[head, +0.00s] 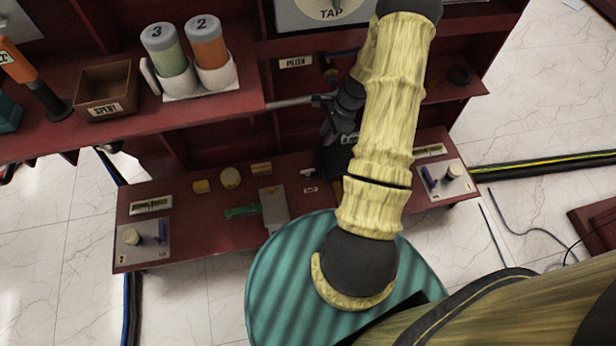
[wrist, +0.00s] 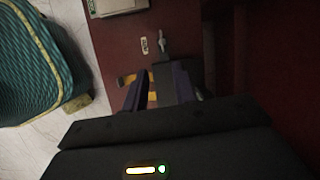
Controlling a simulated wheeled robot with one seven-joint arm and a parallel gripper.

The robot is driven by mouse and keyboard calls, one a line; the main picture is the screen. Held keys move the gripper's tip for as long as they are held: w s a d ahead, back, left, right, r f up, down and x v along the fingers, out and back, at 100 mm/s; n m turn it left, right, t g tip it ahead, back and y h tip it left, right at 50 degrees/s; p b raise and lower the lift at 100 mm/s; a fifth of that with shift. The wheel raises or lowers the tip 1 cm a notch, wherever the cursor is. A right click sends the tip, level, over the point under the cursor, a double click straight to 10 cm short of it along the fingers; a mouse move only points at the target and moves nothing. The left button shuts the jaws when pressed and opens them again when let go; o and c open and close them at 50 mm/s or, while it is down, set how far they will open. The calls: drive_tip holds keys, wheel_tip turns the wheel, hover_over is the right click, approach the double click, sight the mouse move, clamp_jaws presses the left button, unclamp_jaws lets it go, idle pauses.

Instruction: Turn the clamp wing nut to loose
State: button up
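In the wrist view, the two blue-purple fingers of my gripper (wrist: 157,90) stand apart. A dark block (wrist: 165,78) shows between or just beyond them; I cannot tell whether they touch it. A small grey winged piece on a stem, perhaps the clamp wing nut (wrist: 163,45), shows just past the block, beside a small white label (wrist: 144,45). In the head view, a small pale piece (head: 308,173) lies near a label on the lower shelf, left of my gripper (head: 328,132). My arm hides much of the clamp area there, so the nut's setting is unclear.
The red lower shelf (head: 185,195) holds plates with purple levers at both ends, several yellowish pieces and a grey plate (head: 274,208). The upper shelf holds a brown bin (head: 107,90) and cups 3 and 2. A grey rod (head: 290,102) crosses near my gripper.

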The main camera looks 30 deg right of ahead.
sight(308, 170)
drive_tip(key=shift+d+f+m, duration=0.2)
drive_tip(key=shift+f, duration=0.4)
drive_tip(key=shift+d+f+m, duration=0.15)
drive_tip(key=shift+f+m, duration=0.05)
drive_tip(key=shift+f, duration=0.35)
drive_tip(key=shift+f, duration=0.1)
drive_tip(key=b+x, duration=0.4)
drive_tip(key=x, duration=0.4)
drive_tip(key=b+x, duration=0.3)
drive_tip(key=x, duration=0.6)
drive_tip(key=shift+w+a+b, duration=0.1)
drive_tip(key=shift+a+b, duration=0.2)
drive_tip(key=shift+b, duration=0.05)
drive_tip(key=shift+c, duration=0.2)
clamp_jaws()
